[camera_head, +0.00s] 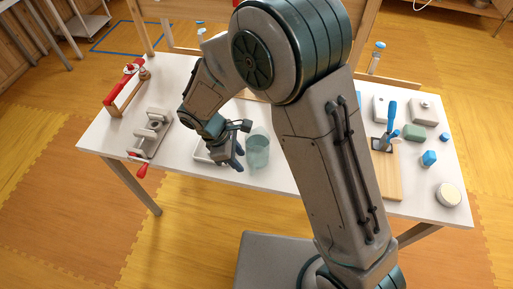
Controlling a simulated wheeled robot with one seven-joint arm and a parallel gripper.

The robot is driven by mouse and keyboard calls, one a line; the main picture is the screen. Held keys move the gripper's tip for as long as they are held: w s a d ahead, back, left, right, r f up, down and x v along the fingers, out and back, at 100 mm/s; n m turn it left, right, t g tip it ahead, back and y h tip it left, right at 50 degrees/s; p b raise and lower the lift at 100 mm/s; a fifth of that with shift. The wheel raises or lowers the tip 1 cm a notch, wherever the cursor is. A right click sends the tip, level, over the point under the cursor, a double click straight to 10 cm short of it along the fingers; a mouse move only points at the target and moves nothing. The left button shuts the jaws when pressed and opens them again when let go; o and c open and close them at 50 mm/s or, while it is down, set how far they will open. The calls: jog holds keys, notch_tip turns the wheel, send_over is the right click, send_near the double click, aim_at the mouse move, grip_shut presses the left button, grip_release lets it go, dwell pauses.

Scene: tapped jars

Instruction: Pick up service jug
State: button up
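A translucent pale teal vessel (257,151), which looks like the service jug, stands upright on the white table left of the middle. My gripper (240,150) is just to the left of it, low over the table. I cannot tell whether its fingers touch the vessel or are around any part of it. The fingers are small and partly overlap, so their opening is not clear. A handle on the vessel cannot be made out. My arm covers the middle of the table.
A white tray (201,154) lies under my gripper. A grey device with a red handle (151,138) and a red-topped frame (126,86) stand at left. At right are a wooden board (386,184), a blue-handled tool (389,130), a green block (413,132) and a round container (448,195).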

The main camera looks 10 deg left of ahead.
jog(key=shift+d+p+x, duration=0.2)
jog(key=shift+p+x, duration=0.7)
jog(key=shift+x, duration=2.8)
jog(key=shift+r, duration=0.15)
grip_shut()
jog(key=shift+w, duration=0.1)
